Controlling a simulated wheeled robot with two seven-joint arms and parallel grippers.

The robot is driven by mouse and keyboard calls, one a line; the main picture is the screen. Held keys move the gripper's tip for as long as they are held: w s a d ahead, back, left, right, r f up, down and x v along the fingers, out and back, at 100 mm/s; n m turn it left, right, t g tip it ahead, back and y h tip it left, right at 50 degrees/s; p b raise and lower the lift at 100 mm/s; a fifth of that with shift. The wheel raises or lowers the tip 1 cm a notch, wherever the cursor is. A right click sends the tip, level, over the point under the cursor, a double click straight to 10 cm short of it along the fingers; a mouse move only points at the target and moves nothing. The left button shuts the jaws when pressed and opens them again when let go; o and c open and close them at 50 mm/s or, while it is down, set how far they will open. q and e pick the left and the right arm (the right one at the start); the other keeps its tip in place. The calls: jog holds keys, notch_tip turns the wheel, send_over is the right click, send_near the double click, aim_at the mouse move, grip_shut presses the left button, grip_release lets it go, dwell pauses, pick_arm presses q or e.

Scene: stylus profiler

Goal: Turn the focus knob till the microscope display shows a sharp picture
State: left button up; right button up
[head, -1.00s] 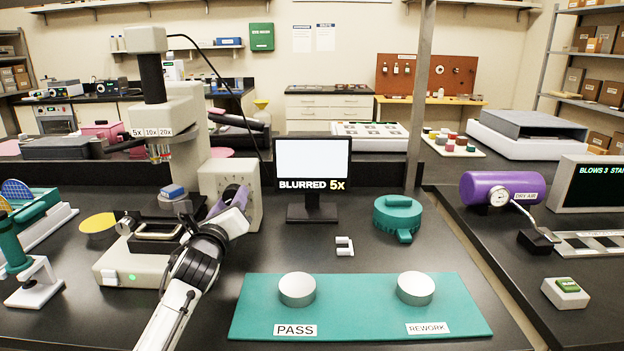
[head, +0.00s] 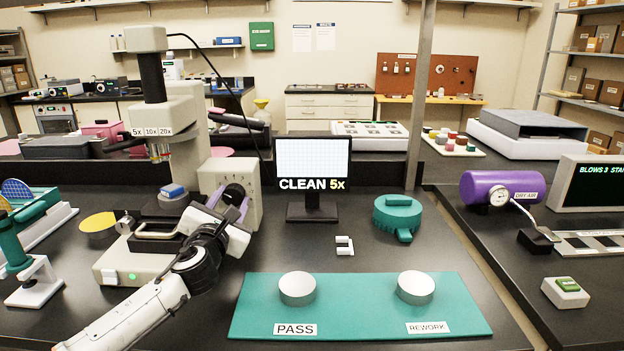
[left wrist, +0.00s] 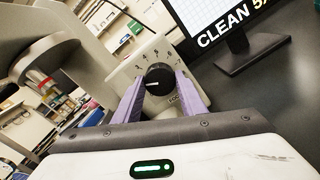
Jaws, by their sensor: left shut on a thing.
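The microscope (head: 184,130) stands on the bench at the left, with a 5x, 10x, 20x label on its head. Its black focus knob (head: 234,192) sits on a cream box with a number scale; the knob also shows in the left wrist view (left wrist: 158,79). My left gripper (head: 232,200) has its purple fingers on both sides of the knob and is shut on it. The microscope display (head: 313,163) shows a light grid picture and the words "CLEAN 5x". My right gripper is not in view.
A teal mat (head: 360,305) with PASS and REWORK labels and two round silver pieces lies at the front. A teal round holder (head: 397,215) and a small white clip (head: 344,245) lie behind it. A post (head: 422,95) rises behind the holder.

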pick_arm(q)
jog(key=shift+r, duration=0.1)
dwell(0.5)
jog(key=o, duration=1.2)
jog(key=shift+s+p, duration=0.25)
jog(key=shift+p, duration=0.15)
jog(key=s+p, duration=0.1)
jog(key=s, duration=0.1)
jog(key=s+p, duration=0.2)
jog(key=s, duration=0.1)
jog(key=s+p, duration=0.2)
jog(key=shift+s+a, duration=0.25)
